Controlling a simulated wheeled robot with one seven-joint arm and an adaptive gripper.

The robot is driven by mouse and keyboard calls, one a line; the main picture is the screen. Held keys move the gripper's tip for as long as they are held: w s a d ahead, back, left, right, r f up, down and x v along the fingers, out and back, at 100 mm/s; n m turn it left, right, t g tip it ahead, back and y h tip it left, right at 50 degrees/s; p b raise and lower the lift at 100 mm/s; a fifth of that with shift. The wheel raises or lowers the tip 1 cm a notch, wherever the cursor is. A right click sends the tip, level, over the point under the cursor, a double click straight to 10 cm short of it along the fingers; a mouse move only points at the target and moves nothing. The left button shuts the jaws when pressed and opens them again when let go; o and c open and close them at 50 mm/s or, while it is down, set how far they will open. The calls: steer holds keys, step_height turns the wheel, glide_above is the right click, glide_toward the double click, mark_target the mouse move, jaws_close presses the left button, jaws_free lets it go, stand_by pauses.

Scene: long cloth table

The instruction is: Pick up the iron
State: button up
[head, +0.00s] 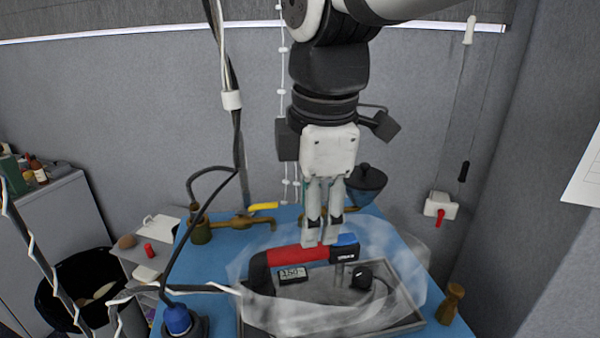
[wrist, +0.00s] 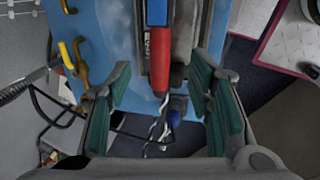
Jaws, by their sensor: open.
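A long red, black and blue bar (head: 288,256) lies across the grey tray (head: 405,325) and looks like the iron. In the wrist view the same iron (wrist: 162,72) runs down from the top edge, its red end centred between my fingers. My gripper (head: 322,240) is open and points down just over the iron. Its fingertips overlap the iron's top edge in the head view. In the wrist view my gripper (wrist: 160,90) has one green-padded finger either side of the iron, with gaps. Whether the fingertips touch it is not clear.
Clear plastic (head: 400,265) surrounds the tray. The tray area holds a small display (head: 293,275) and a black knob (head: 362,278). Brass taps (head: 243,222) stand behind left, a blue-topped piece (head: 178,318) front left, and a wooden peg (head: 451,300) at right. Cables hang at left.

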mark_target(313, 251)
steer(key=f, duration=0.2)
steer(key=w+f, duration=0.1)
steer(key=f, duration=0.1)
steer(key=shift+f, duration=0.25)
steer(key=shift+w+d+f, duration=0.1)
steer(key=shift+w+f, duration=0.05)
steer(key=shift+f, duration=0.7)
steer(key=shift+w+a+f, duration=0.1)
steer(key=shift+w+f, duration=0.1)
steer(key=shift+f, duration=0.7)
steer(key=shift+w+d+f, duration=0.1)
steer(key=shift+w+f, duration=0.05)
steer(key=shift+f, duration=0.7)
steer(key=shift+c, duration=0.2)
jaws_close()
steer(key=shift+r, duration=0.1)
